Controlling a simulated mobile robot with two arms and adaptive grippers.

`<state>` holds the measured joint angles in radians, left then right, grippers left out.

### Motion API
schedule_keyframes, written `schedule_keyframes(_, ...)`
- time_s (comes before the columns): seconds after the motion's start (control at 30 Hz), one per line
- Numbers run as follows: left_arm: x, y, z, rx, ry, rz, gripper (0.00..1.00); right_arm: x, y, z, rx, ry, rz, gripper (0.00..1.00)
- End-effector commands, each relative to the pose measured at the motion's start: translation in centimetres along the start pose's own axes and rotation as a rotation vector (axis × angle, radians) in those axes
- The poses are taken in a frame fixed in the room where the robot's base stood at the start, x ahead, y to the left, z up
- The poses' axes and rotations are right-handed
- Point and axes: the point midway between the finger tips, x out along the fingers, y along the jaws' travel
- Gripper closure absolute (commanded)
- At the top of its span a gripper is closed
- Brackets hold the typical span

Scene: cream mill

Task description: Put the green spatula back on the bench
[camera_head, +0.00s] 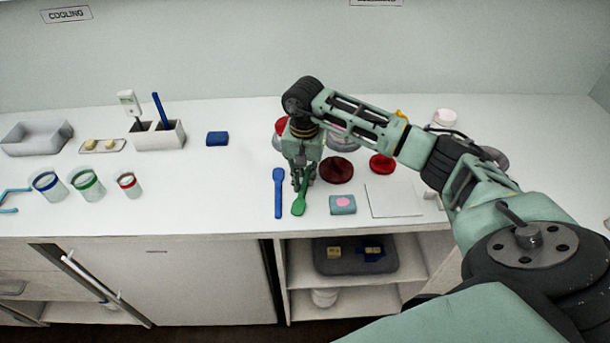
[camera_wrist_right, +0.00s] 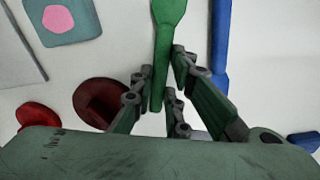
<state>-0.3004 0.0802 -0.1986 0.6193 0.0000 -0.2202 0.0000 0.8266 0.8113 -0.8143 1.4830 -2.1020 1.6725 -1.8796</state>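The green spatula (camera_head: 299,207) is at the front of the bench, its broad end toward the front edge and its handle running back under my right gripper. My right gripper (camera_head: 304,183) points down over the handle. In the right wrist view the green spatula (camera_wrist_right: 158,60) passes between the fingers of my right gripper (camera_wrist_right: 162,66), which are close in on both sides and look shut on it. The spatula looks at or just above bench level; any small gap is hard to see. The white bench (camera_head: 240,215) is below. My left gripper is not in view.
A blue spatula (camera_head: 278,192) lies just left of the green one. A teal block with a pink spot (camera_head: 343,204) and a pale square sheet (camera_head: 393,199) lie to the right. A dark red disc (camera_head: 337,170) is behind. The bench front left of the blue spatula is clear.

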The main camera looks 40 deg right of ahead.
Motion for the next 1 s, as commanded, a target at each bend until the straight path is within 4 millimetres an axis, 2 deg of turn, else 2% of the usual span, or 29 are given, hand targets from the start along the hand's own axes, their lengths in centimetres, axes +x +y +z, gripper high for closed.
schedule_keyframes(0.03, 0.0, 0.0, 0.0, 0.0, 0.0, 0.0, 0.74, 0.0, 0.0, 0.0, 0.0, 0.0, 0.0, 0.8)
schedule_keyframes(0.23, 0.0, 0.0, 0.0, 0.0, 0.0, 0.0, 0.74, 0.0, 0.0, 0.0, 0.0, 0.0, 0.0, 0.64)
schedule_keyframes(0.57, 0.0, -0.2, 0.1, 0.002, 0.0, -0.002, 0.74, -0.2, 0.0, 0.0, 0.0, 0.0, -0.001, 0.64)
schedule_keyframes(0.77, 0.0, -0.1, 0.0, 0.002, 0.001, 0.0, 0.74, -3.0, -0.1, -0.1, -0.001, 0.004, -0.003, 0.64)
schedule_keyframes(1.0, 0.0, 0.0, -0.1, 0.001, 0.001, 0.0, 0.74, -8.2, -0.1, -0.1, -0.001, 0.003, -0.003, 0.64)
